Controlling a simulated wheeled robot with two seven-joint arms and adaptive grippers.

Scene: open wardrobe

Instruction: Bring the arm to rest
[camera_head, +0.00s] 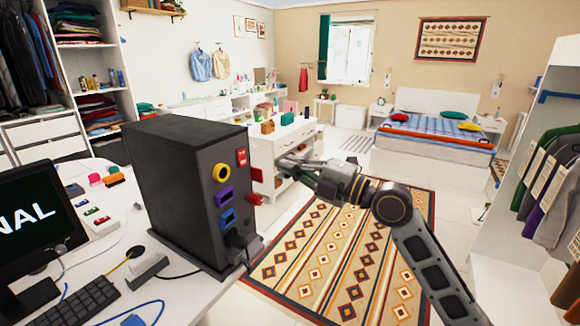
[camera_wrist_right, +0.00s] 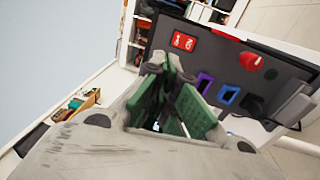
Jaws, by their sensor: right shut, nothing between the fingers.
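My right arm (camera_head: 430,262) comes in from the lower right in the head view, bent at the elbow and held in the air over the patterned rug. Its right gripper (camera_head: 284,166) points left, towards the front panel of a black box (camera_head: 180,185) on the white table. The gripper is shut and empty. In the wrist view, its green-padded fingers (camera_wrist_right: 172,75) meet at the tips, with the box's panel (camera_wrist_right: 225,65) behind them. I cannot tell the exact gap to the panel, but no contact shows. My left gripper is in neither view.
The white table (camera_head: 112,240) holds a monitor (camera_head: 40,215), a keyboard (camera_head: 75,305) and cables. A white cabinet (camera_head: 268,150) stands behind the gripper. The rug (camera_head: 340,250) is clear. A clothes rack (camera_head: 545,180) stands at right, and a bed (camera_head: 435,135) is far back.

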